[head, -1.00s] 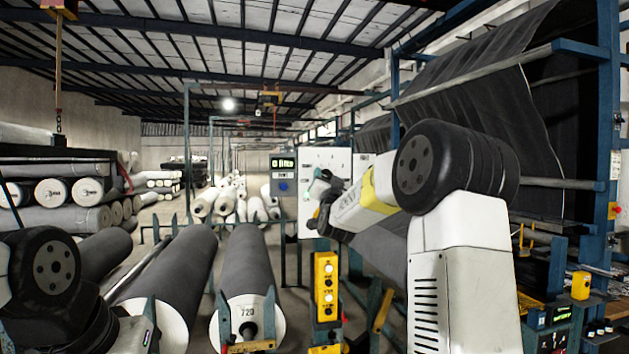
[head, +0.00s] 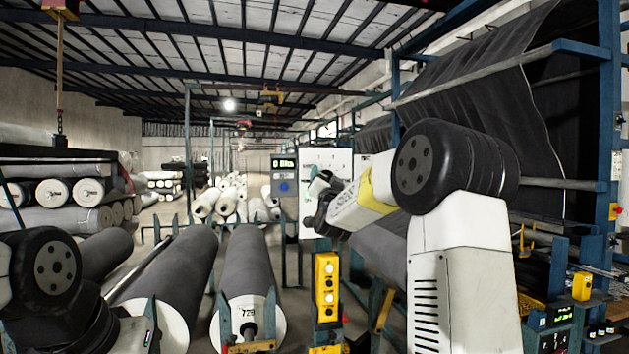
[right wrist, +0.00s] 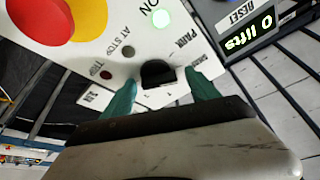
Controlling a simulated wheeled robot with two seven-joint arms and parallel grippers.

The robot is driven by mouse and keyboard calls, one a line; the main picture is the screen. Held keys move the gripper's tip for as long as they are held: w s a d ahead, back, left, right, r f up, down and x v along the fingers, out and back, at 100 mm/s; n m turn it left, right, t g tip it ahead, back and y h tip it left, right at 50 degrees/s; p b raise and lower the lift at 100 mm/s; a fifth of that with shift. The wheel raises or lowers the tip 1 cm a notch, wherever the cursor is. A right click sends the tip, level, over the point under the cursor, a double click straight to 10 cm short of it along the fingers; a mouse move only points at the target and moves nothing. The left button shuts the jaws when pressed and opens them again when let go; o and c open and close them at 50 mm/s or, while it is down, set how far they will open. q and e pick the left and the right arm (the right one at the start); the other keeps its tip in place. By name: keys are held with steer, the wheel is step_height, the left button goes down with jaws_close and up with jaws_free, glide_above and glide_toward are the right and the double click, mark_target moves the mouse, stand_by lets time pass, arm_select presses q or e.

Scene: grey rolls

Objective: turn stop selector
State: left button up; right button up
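The stop selector is a black knob (right wrist: 157,74) on a white panel (right wrist: 120,50), beside printed words including PARK. The white panel also shows in the head view (head: 340,160). My right gripper (right wrist: 159,80) is open, with one teal finger on each side of the knob. A gap shows between the knob and each finger in the right wrist view; contact cannot be made out. In the head view my right wrist reaches the panel and largely hides the knob. My left arm shows at the lower left, but its gripper is not in view.
A big red button (right wrist: 38,18) on a yellow base and a lit green lamp (right wrist: 161,18) are on the panel. A grey counter box (head: 284,174) reading "0 lifts" is beside it. A yellow button box (head: 327,285) stands below. Grey rolls (head: 245,265) lie to the left.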

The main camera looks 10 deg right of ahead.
steer(key=v, duration=0.7)
steer(key=shift+s+f, duration=0.2)
steer(key=shift+s, duration=0.15)
